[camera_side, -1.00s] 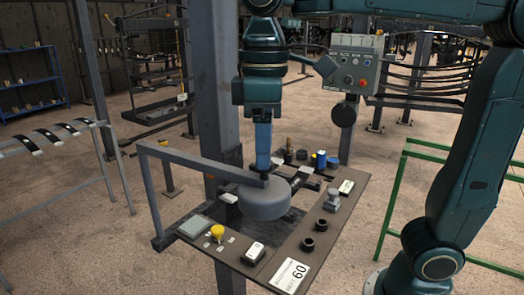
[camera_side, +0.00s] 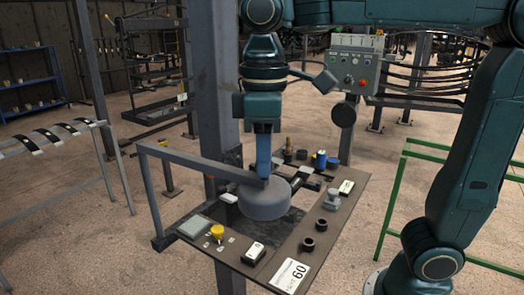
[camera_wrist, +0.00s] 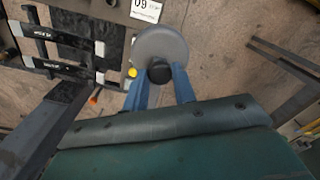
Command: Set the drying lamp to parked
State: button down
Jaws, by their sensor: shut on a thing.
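The drying lamp (camera_side: 264,205) is a grey drum-shaped head at the end of a grey bar (camera_side: 192,160) that runs from an upright post at the left of the work board (camera_side: 272,259). The head hangs over the middle of the board. In the wrist view the lamp head (camera_wrist: 158,42) is a round grey disc with a black knob (camera_wrist: 160,72). My gripper (camera_side: 263,174) points down at the top of the head, with its blue fingers at either side of the knob, shut on it. The fingertips' contact is partly hidden in the side view.
A yellow button (camera_side: 217,232), a white "60" card (camera_side: 290,275), black rings (camera_side: 307,244) and a blue cup (camera_side: 321,160) are on the board. A grey column (camera_side: 212,90) rises close behind, left of my gripper. A control box (camera_side: 355,68) stands at the back right.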

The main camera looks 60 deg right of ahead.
jog(key=shift+a, duration=0.15)
jog(key=shift+a+m, duration=0.3)
jog(key=shift+a, duration=0.5)
jog(key=w+a+m, duration=0.3)
jog(key=a+m, duration=0.2)
jog(key=a, duration=0.9)
jog(key=shift+m, duration=0.3)
jog(key=shift+r, duration=0.1)
jog(key=c, duration=1.2)
grip_release()
jog(key=shift+a, duration=0.15)
jog(key=shift+o, duration=0.3)
notch_tip(320, 180, up, 14)
